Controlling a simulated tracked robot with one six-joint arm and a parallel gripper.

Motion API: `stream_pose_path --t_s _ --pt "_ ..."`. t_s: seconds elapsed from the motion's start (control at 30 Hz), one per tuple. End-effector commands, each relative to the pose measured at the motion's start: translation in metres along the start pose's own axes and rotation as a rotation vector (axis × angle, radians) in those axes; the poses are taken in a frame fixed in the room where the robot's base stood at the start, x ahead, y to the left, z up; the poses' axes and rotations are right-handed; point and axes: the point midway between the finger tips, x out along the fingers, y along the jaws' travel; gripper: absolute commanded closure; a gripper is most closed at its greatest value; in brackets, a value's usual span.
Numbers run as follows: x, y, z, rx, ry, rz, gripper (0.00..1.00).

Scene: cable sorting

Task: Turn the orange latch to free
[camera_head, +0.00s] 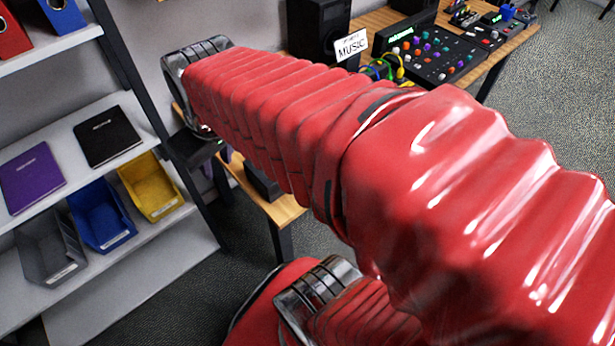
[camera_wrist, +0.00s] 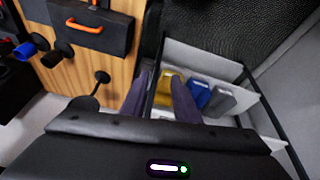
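In the wrist view an orange bar (camera_wrist: 84,28), which looks like the latch, lies across the front of a dark box (camera_wrist: 98,42) at the upper left. It does not show in the head view. My gripper (camera_wrist: 158,84) points down at the bottom middle of the wrist view. Its two dark fingers stand apart with nothing held between them. The orange bar is up and to the left of the fingers, well apart from them.
A shelf with a yellow bin (camera_head: 150,185), a blue bin (camera_head: 101,214) and a grey bin (camera_head: 50,250) stands left. The wooden desk holds a black speaker (camera_head: 317,27), a MUSIC sign (camera_head: 350,45) and a mixer (camera_head: 437,55). Carpet is open at right.

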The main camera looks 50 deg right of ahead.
Motion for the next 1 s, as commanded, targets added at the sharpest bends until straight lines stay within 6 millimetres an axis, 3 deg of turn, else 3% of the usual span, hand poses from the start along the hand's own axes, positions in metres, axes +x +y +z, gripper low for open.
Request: stream_pose_path --t_s 0.23,0.47,0.8,1.0 --pt "0.033 0.059 -0.001 0.040 -0.104 0.027 0.72" --pt "0.063 0.114 0.011 0.075 -0.193 0.028 0.72" --pt "0.108 0.194 0.052 0.135 -0.309 -0.006 0.72" --pt "0.125 0.224 0.075 0.157 -0.347 -0.030 0.72"
